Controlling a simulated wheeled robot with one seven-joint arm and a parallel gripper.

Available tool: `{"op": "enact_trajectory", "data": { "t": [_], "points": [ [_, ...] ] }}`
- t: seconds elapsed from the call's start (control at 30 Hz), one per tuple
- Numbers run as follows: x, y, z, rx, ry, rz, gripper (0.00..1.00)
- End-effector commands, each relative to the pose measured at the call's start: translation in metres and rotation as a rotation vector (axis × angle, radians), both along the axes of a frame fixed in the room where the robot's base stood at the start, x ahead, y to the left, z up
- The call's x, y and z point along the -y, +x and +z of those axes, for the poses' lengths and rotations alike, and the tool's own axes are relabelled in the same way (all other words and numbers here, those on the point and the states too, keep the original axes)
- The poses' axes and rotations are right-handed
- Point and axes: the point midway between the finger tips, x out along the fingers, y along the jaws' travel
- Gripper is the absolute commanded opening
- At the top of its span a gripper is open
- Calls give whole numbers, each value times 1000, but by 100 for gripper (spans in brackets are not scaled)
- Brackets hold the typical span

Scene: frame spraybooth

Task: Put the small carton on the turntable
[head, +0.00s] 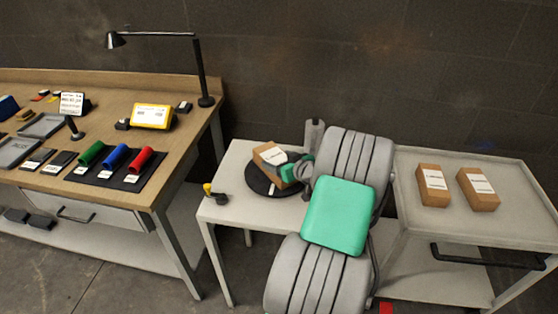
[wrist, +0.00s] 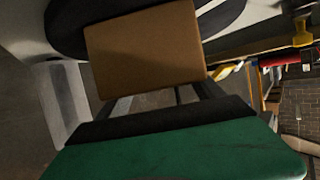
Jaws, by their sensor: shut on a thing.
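A small brown carton (head: 268,155) with a white label is at the black round turntable (head: 258,187) on the small white table. My gripper (head: 289,170) comes from the right and is shut on the carton. In the wrist view the carton (wrist: 145,55) fills the upper middle, in front of the fingers, with part of the dark turntable (wrist: 66,25) behind it. The carton looks tilted in the head view. I cannot tell whether its underside touches the disc. My gripper and arm hide the turntable's right part.
Two more labelled cartons (head: 433,184) (head: 478,188) stand on the grey cart at the right. A small yellow-and-black object (head: 213,194) lies at the white table's left edge. A wooden workbench (head: 182,150) with a lamp, coloured rolls and trays stands at the left.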

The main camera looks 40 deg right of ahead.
Motion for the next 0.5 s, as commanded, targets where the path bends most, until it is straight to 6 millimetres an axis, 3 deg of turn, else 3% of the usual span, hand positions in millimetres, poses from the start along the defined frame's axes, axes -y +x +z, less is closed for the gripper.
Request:
{"op": "enact_trajectory", "data": {
  "t": [0.03,0.07,0.3,0.5],
  "points": [
    [0,0,-2,3,-2,-1,11],
    [0,0,-2,0,0,0,79],
    [0,0,-1,0,1,0,98],
    [0,0,-1,0,1,0,99]
  ]
}}
